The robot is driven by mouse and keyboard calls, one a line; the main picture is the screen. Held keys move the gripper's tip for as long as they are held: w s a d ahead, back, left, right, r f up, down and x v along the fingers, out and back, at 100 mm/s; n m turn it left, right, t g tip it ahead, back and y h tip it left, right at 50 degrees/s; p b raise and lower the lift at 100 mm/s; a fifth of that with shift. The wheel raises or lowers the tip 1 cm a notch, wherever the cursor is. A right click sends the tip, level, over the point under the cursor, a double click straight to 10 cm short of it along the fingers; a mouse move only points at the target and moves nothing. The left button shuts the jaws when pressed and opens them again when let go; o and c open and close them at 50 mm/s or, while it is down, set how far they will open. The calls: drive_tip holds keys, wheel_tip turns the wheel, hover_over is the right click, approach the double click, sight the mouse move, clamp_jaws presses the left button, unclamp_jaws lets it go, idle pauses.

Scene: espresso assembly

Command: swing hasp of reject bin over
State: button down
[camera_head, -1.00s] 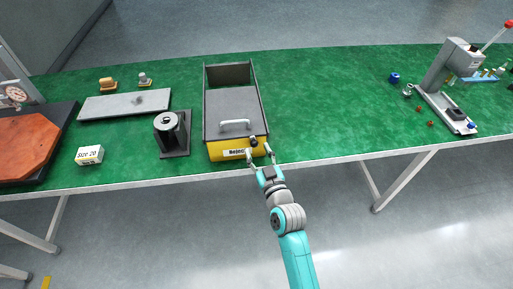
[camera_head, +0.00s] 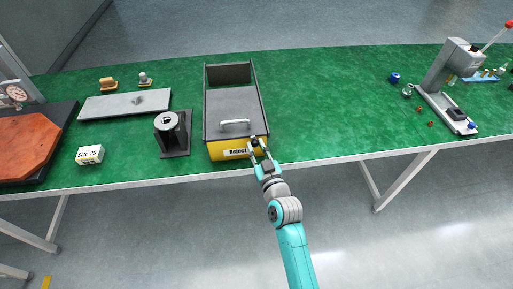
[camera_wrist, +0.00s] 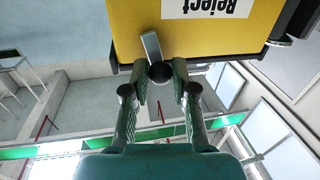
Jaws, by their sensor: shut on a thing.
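The reject bin (camera_head: 222,150) has a yellow front with a "Reject" label, a grey lid and a pale handle. It stands at the table's front edge, and its yellow face also shows in the wrist view (camera_wrist: 225,40). The hasp (camera_wrist: 151,46) is a short grey bar, slightly tilted, with a dark round knob (camera_wrist: 159,72) at its end, at the lower edge of the yellow face. My gripper (camera_head: 258,148) is at the bin's front right corner. In the wrist view my gripper (camera_wrist: 160,76) has its fingers closed on either side of the knob.
A dark cylinder on a stand (camera_head: 170,133) is left of the bin, with a "Size 20" box (camera_head: 90,154) further left. A grey plate (camera_head: 125,103) lies behind them. An espresso machine (camera_head: 448,85) stands far right. The green table between is mostly clear.

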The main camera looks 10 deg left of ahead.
drive_tip(key=m, duration=0.3)
drive_tip(key=shift+w+d+t, duration=0.1)
drive_tip(key=shift+d+t, duration=0.2)
drive_tip(key=shift+d, duration=0.05)
drive_tip(key=c, duration=0.9)
unclamp_jaws()
drive_tip(key=shift+c, duration=0.2)
drive_tip(key=v, duration=1.2)
drive_tip(key=shift+f, duration=0.1)
